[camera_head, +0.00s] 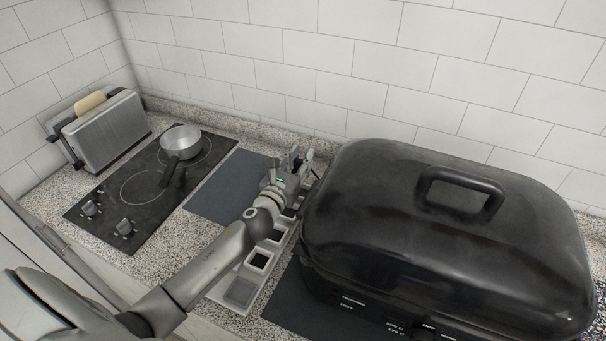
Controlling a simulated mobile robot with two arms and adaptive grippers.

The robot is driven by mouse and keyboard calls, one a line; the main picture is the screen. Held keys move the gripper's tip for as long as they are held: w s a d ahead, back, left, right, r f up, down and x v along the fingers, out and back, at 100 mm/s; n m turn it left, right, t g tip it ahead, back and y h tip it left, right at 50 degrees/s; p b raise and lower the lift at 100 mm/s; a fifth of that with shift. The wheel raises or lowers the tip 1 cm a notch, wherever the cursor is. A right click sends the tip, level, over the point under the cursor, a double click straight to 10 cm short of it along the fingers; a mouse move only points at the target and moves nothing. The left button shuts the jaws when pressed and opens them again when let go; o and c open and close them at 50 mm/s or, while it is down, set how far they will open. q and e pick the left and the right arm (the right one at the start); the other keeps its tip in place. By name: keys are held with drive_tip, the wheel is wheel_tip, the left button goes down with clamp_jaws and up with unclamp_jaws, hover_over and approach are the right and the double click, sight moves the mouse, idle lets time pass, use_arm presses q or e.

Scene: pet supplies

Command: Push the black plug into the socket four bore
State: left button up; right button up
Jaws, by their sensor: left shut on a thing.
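A long pale grey socket block (235,278) with a row of square bores runs from the front edge back toward the wall. Its near bore is filled with grey, and dark openings show farther along. My left gripper (301,162) is over the far end of this block, shut on a small dark thing that looks like the black plug. The gripper hides most of the plug, and I cannot tell whether it touches a bore. My left forearm crosses above part of the block. My right gripper is not in view.
A large black roaster (400,215) with a handled lid stands close to the right of the block. A dark mat (225,187) lies to its left. Farther left are a cooktop (118,203) with a saucepan (181,142) and a toaster (107,130). The tiled wall is behind.

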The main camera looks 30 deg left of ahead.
use_arm(q)
drive_tip(key=shift+w+r, duration=0.15)
drive_tip(key=shift+w, duration=0.15)
drive_tip(key=shift+s, duration=0.1)
drive_tip(key=shift+f+b, duration=0.55)
drive_tip(key=shift+f, duration=0.05)
wheel_tip(320, 180, down, 5)
drive_tip(key=b, duration=0.4)
drive_tip(key=shift+r, duration=0.2)
idle(0.3)
drive_tip(key=shift+f+b, duration=0.7)
drive_tip(key=shift+b, duration=0.05)
idle(0.4)
